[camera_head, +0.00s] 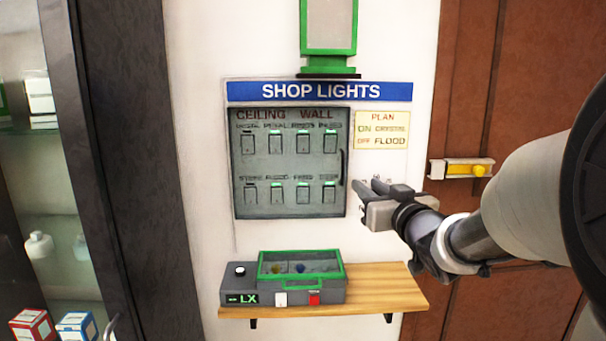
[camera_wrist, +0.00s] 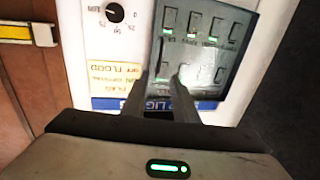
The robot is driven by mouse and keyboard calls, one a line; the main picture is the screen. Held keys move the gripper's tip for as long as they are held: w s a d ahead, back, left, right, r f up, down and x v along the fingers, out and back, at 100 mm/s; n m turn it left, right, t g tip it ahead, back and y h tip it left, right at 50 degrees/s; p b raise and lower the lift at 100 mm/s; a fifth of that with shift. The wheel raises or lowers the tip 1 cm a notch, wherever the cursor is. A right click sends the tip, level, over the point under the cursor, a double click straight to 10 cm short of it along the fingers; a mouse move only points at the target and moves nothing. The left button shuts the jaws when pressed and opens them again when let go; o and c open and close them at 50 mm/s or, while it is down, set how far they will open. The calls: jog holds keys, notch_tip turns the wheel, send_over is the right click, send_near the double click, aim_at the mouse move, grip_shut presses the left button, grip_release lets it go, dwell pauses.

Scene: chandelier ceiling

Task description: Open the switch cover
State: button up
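The switch cover (camera_head: 290,172) is a clear, dark-framed panel over two rows of switches under the SHOP LIGHTS sign. It looks shut. Its dark upright handle (camera_head: 343,167) is at the right edge. My gripper (camera_head: 368,184) is just right of the handle's lower end, with its fingers pointing toward the wall. In the wrist view the fingers of my gripper (camera_wrist: 162,78) are apart, with nothing clearly held between them. They overlap the edge of the cover (camera_wrist: 205,62) in that view. I cannot tell whether they touch the handle.
A wooden shelf (camera_head: 385,291) below holds a grey box (camera_head: 240,284) with a green-framed lid. A yellow note (camera_head: 382,130) is on the wall. A black dial (camera_wrist: 115,12) shows in the wrist view. A brown door with a yellow latch (camera_head: 460,169) stands right.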

aim_at(343, 167)
jog(key=w+a, duration=0.1)
jog(key=w, duration=0.7)
jog(key=w+a, duration=0.1)
jog(key=w, duration=0.3)
jog(key=shift+w+a, duration=0.3)
jog(key=shift+w, duration=0.1)
grip_shut()
dwell(0.7)
